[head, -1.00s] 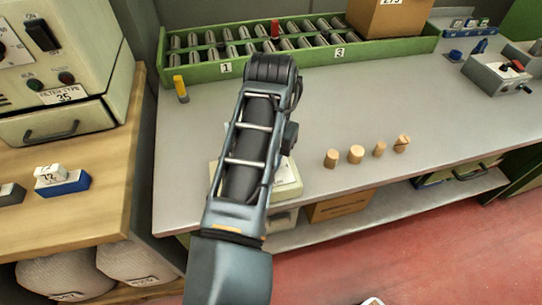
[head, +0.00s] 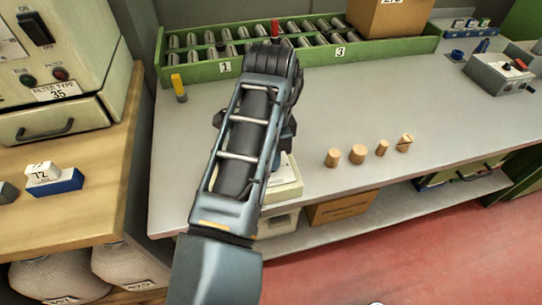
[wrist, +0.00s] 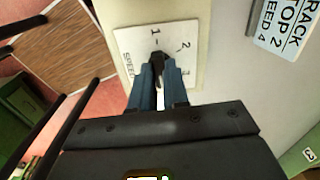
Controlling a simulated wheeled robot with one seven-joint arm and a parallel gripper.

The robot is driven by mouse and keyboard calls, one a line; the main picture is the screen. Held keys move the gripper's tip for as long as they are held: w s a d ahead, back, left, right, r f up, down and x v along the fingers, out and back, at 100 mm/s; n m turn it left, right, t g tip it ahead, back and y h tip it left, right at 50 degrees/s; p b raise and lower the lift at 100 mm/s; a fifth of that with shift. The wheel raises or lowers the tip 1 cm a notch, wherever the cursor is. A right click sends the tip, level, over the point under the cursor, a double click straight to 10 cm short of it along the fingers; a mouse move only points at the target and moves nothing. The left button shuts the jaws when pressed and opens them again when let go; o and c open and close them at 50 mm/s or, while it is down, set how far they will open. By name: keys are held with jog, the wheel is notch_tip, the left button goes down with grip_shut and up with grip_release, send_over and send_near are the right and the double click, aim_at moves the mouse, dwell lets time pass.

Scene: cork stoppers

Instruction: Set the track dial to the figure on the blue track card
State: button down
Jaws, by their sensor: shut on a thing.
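In the wrist view, my gripper (wrist: 160,70) is shut on a small dark knob (wrist: 157,57), mostly hidden between its blue fingers. The knob sits on a white dial plate (wrist: 126,38) with the figures 1 and 2 and the word SPEED. Another figure at the plate's right is partly hidden. I cannot tell exactly which figure the knob points to.
A green tray (head: 200,74) of metal cylinders stands along the back. Several cork stoppers (head: 358,154) stand to the right of my arm. A yellow-topped peg (head: 179,88) stands left, and a grey switch box (head: 497,72) far right.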

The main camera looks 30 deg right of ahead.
jog(key=shift+m, duration=0.5)
jog(key=c, duration=1.1)
grip_release()
notch_tip(320, 180, up, 8)
jog(key=shift+f, duration=0.1)
